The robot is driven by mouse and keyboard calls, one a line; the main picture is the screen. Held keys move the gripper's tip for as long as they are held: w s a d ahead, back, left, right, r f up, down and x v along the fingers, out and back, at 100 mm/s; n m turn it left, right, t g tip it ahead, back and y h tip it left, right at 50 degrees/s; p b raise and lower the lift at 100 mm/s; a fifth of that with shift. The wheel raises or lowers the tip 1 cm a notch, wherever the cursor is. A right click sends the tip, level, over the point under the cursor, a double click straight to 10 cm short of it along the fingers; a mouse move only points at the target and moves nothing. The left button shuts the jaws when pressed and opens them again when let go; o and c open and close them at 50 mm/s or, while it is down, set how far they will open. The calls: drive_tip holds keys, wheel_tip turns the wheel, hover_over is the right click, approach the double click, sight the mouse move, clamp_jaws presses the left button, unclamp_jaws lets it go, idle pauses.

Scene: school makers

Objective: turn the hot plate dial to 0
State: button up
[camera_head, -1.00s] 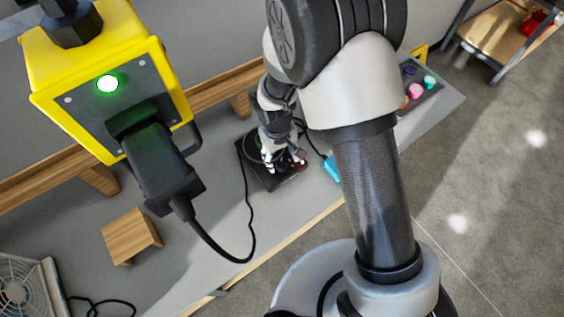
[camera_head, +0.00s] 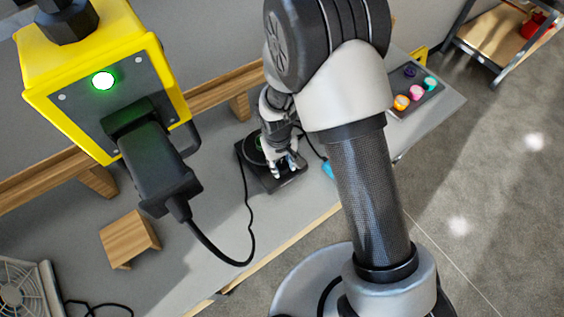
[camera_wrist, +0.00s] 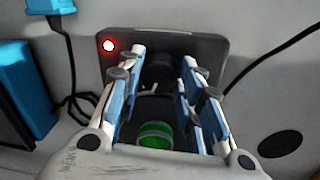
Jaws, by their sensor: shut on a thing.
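The black hot plate (camera_head: 250,158) sits on the grey bench in the head view. In the wrist view its dark front panel (camera_wrist: 210,48) carries a lit red lamp (camera_wrist: 109,46) at the upper left. The dark round dial (camera_wrist: 160,70) is between my fingertips. My gripper (camera_wrist: 163,66) is shut on the dial, with one finger on each side. In the head view my gripper (camera_head: 288,165) is over the front of the hot plate and covers the dial. The dial's markings cannot be read.
A yellow box with a green lamp (camera_head: 104,80) and a black plug hangs close at the left. A green-topped object (camera_wrist: 155,136) shows below my fingers.

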sight(281, 168)
drive_tip(key=c, duration=0.4)
drive_tip(key=n+p, duration=0.1)
drive_tip(key=n, duration=0.3)
drive_tip(key=shift+p, duration=0.35)
drive_tip(key=o, duration=1.1)
drive_tip(key=shift+c, duration=0.2)
wheel_tip(281, 168, up, 12)
drive_tip(key=shift+s+a, duration=0.2)
drive_tip(key=shift+s, duration=0.1)
